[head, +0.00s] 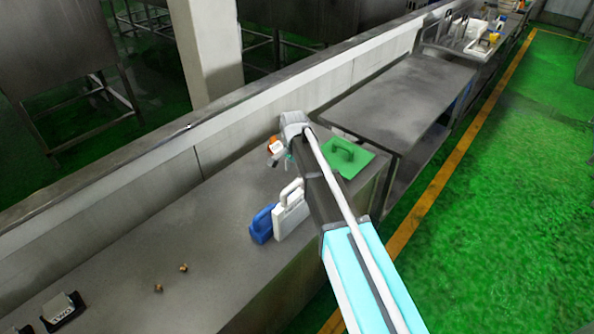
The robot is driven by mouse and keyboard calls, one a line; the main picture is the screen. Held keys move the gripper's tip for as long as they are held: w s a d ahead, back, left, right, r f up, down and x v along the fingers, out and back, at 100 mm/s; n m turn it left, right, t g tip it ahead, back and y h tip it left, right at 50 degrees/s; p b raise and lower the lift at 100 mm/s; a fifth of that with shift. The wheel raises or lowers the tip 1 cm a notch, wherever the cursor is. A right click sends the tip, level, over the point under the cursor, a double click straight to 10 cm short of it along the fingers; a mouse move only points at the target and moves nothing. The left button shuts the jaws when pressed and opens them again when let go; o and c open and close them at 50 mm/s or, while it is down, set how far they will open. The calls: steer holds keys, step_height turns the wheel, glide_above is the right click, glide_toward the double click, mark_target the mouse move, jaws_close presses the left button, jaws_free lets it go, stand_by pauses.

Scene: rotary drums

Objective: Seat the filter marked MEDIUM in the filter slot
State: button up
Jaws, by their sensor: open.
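No marking that reads MEDIUM can be made out. A green flat piece with a handle (344,157) lies farther back, right of my arm. Which of these is the MEDIUM filter I cannot tell. No filter slot can be made out. My gripper (276,153) is small and partly hidden at the arm's far end, above the bench beyond the white panel. It is open, with nothing seen in it.
Two small brown pieces (170,279) lie on the bench. A dark block with a pale labelled top (63,311) sits at the lower left. A low wall (150,180) runs behind the bench. A bare steel table (405,95) stands beyond. Green floor at right is clear.

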steer(key=shift+r+p, duration=2)
steer(key=shift+r, duration=0.35)
steer(key=s+d+n, duration=0.7)
steer(key=s+d, duration=1.4)
steer(key=d, duration=0.1)
steer(key=shift+d+n, duration=0.3)
steer(key=shift+s, duration=0.1)
